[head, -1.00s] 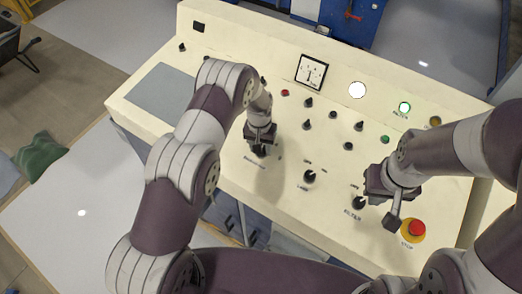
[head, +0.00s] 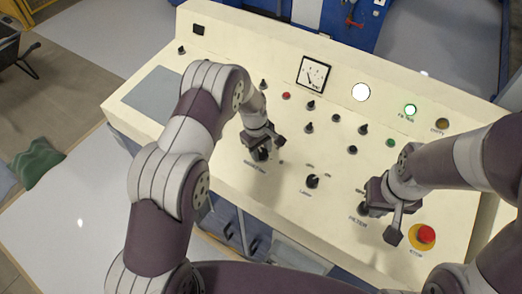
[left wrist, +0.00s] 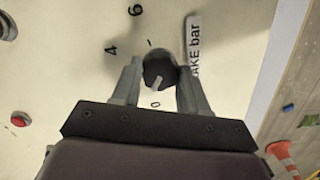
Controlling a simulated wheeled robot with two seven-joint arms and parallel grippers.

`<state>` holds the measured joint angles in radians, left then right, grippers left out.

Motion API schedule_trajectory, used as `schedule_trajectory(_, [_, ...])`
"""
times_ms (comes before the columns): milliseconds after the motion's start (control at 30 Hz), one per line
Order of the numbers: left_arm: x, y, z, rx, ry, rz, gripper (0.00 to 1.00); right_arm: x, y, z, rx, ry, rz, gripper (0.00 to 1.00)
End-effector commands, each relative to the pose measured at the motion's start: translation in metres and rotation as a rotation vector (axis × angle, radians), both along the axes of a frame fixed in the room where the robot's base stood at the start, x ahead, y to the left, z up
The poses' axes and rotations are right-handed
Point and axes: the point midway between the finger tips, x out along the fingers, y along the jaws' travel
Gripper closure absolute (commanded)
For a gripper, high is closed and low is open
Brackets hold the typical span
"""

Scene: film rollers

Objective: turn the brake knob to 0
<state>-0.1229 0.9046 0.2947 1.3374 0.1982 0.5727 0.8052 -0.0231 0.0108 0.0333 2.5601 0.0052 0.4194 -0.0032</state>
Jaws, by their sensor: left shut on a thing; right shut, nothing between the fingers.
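The brake knob (left wrist: 158,68) is a round dark knob with a pale pointer mark, beside a "BRAKE bar" label (left wrist: 194,48) in the left wrist view. Printed numbers 4, 6 and 0 stand around it. The pointer faces down in that view, toward the 0 (left wrist: 155,105). My left gripper (left wrist: 161,72) is shut on the knob, one finger on each side. In the head view my left gripper (head: 261,150) is down at the panel and mostly hides the knob. My right gripper (head: 393,234) is shut and empty above the panel's right part.
The cream control panel (head: 230,190) carries a gauge (head: 314,73), several dark knobs and lit lamps. A lamp knob (head: 312,181) stands right of my left gripper. A red stop button (head: 425,234) is close to my right gripper.

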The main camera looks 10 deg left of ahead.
Motion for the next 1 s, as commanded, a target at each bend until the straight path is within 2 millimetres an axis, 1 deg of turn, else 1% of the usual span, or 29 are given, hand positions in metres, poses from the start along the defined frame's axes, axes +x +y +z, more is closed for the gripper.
schedule_trajectory(200, [-0.0012, 0.0003, -0.0010, -0.013, 0.008, 0.149, 0.87, 0.0000, 0.0000, -0.0018, 0.000, 0.000, 0.000, 1.00])
schedule_trajectory(400, [-0.0012, 0.0004, -0.0006, -0.022, 0.011, 0.243, 0.87, 0.0000, 0.0000, -0.0021, 0.000, 0.000, 0.000, 1.00])
schedule_trajectory(633, [-0.0011, 0.0003, -0.0006, -0.027, 0.013, 0.296, 0.87, 0.0001, 0.0000, -0.0022, 0.000, 0.000, 0.000, 1.00])
schedule_trajectory(1000, [-0.0011, 0.0002, -0.0006, -0.028, 0.013, 0.309, 0.87, 0.0001, 0.0000, -0.0022, 0.000, 0.000, 0.000, 1.00])
